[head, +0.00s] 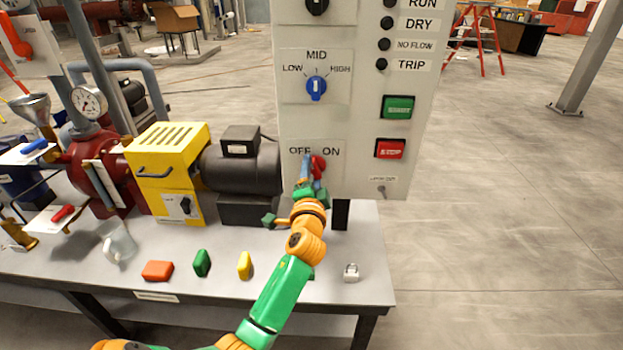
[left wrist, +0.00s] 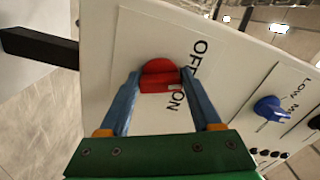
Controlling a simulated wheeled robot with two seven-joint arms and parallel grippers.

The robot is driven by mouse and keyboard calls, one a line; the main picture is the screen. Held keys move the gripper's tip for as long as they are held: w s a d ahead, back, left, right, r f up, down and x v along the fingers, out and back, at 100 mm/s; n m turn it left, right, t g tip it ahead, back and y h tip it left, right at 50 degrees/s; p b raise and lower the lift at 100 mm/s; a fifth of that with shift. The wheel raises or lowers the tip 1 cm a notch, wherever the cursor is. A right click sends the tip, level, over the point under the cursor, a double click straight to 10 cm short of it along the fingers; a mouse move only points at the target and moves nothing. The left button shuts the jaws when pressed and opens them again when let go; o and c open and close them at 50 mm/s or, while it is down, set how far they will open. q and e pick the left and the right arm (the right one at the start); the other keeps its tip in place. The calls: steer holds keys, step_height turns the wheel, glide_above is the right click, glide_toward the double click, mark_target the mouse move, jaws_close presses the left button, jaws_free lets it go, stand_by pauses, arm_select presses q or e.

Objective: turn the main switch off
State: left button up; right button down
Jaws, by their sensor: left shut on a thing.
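The main switch is a red knob (head: 319,164) low on the white control panel (head: 352,120), just below the OFF and ON labels. In the head view its visible part lies toward the ON side, but the fingers cover some of it, so its exact angle is unclear. My left gripper (head: 311,166) reaches up to it from below. In the left wrist view the two blue fingers of my left gripper (left wrist: 161,74) are closed on either side of the red knob (left wrist: 158,68). My right gripper is not in view.
The blue LOW/MID/HIGH selector (head: 316,87) and the green (head: 397,107) and red STOP (head: 390,149) buttons are on the same panel. Below is a grey table (head: 215,285) with a yellow box (head: 168,165), a motor (head: 240,168), coloured blocks and a small padlock (head: 351,272).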

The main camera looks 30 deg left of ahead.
arm_select(q)
steer(key=shift+f+n+b, duration=0.1)
steer(key=shift+n+b, duration=0.7)
steer(key=shift+n, duration=1.4)
steer(key=shift+w, duration=0.1)
steer(key=o, duration=1.4)
steer(key=shift+d, duration=0.1)
steer(key=v, duration=0.7)
steer(key=shift+b, duration=0.35)
